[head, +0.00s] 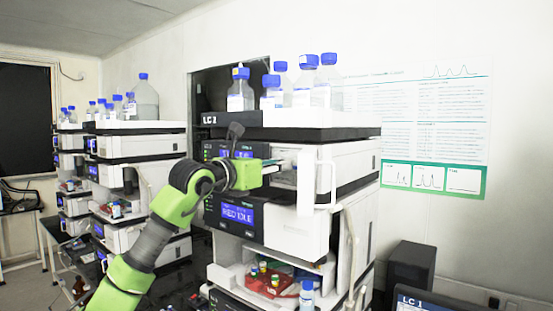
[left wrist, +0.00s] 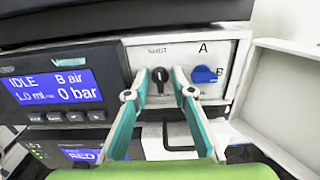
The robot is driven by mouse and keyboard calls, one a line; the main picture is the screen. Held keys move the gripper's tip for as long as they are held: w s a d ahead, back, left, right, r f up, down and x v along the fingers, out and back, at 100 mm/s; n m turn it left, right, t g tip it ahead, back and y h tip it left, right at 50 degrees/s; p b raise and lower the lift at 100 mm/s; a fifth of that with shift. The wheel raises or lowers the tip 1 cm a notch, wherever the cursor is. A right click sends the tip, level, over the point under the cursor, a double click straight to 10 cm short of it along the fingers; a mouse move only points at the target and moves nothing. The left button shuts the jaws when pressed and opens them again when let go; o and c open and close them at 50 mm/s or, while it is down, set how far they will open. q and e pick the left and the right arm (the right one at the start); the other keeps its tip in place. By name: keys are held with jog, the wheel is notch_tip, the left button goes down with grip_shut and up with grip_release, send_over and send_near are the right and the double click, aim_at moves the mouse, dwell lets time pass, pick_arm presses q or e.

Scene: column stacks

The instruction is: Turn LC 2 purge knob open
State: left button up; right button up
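In the left wrist view a black purge knob (left wrist: 160,76) sits on a white panel, its pointer about upright, under a small label that looks like "SHUT". My left gripper (left wrist: 159,70) is open, with one teal finger on each side of the knob and a visible gap on both sides. A blue knob (left wrist: 205,75) marked A and B is just right of the right finger. The purge knob cannot be made out there.
An opened white door (left wrist: 285,100) stands right of the panel; it also shows in the head view (head: 325,187). The pump display (left wrist: 58,90) reads IDLE, B air, 0 bar. Bottles (head: 305,85) stand on top. Another instrument stack (head: 130,140) is at left.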

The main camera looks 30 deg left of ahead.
pick_arm(q)
jog(key=shift+w, duration=0.15)
grip_shut()
pick_arm(e)
jog(key=shift+s, duration=0.65)
